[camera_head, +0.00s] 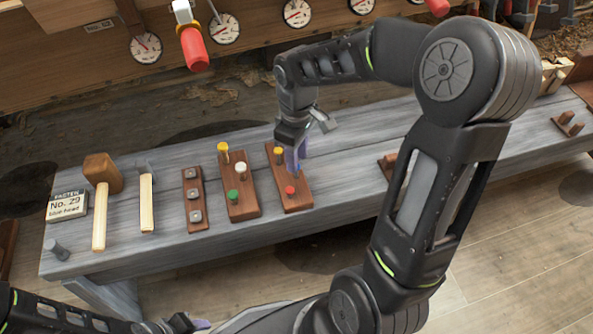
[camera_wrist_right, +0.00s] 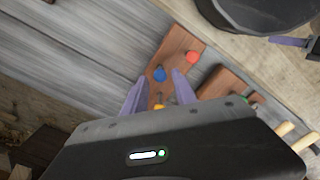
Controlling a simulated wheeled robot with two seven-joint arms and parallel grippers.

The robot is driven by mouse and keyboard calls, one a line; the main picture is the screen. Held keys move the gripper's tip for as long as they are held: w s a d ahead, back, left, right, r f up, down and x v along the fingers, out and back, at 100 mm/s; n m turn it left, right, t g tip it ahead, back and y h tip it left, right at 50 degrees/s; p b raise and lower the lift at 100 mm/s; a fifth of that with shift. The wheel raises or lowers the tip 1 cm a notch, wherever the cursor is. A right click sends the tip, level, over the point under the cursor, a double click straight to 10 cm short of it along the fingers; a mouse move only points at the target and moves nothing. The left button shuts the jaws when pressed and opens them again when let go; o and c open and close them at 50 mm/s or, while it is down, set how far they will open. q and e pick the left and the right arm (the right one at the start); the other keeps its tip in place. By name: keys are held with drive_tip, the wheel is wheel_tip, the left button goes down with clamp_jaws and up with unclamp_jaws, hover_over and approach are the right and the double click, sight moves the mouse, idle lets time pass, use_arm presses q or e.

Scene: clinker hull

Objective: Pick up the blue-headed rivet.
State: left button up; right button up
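The blue-headed rivet (camera_wrist_right: 159,74) stands in a dark wooden block (camera_wrist_right: 181,48) with a red-headed rivet (camera_wrist_right: 193,57) and a yellow-headed one (camera_wrist_right: 158,107). My right gripper (camera_head: 295,160) points down over this block, which also shows in the head view (camera_head: 299,203). In the right wrist view its purple fingers (camera_wrist_right: 161,78) are open, and the blue head shows between their tips with gaps on both sides. I cannot tell whether the tips are down at its height. In the head view the gripper hides the blue rivet. My left gripper (camera_head: 190,323) is low at the bottom edge.
A second block (camera_head: 243,211) with yellow, white and green heads stands close on the left. Further left are a strip of square plates (camera_head: 193,194), a hammer (camera_head: 146,200), a mallet (camera_head: 101,190) and a sign (camera_head: 67,205).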

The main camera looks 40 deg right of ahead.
wheel_tip(320, 180, down, 5)
drive_tip(key=shift+f+b, duration=0.1)
drive_tip(key=shift+b, duration=1.1)
drive_tip(key=shift+c, duration=0.5)
clamp_jaws()
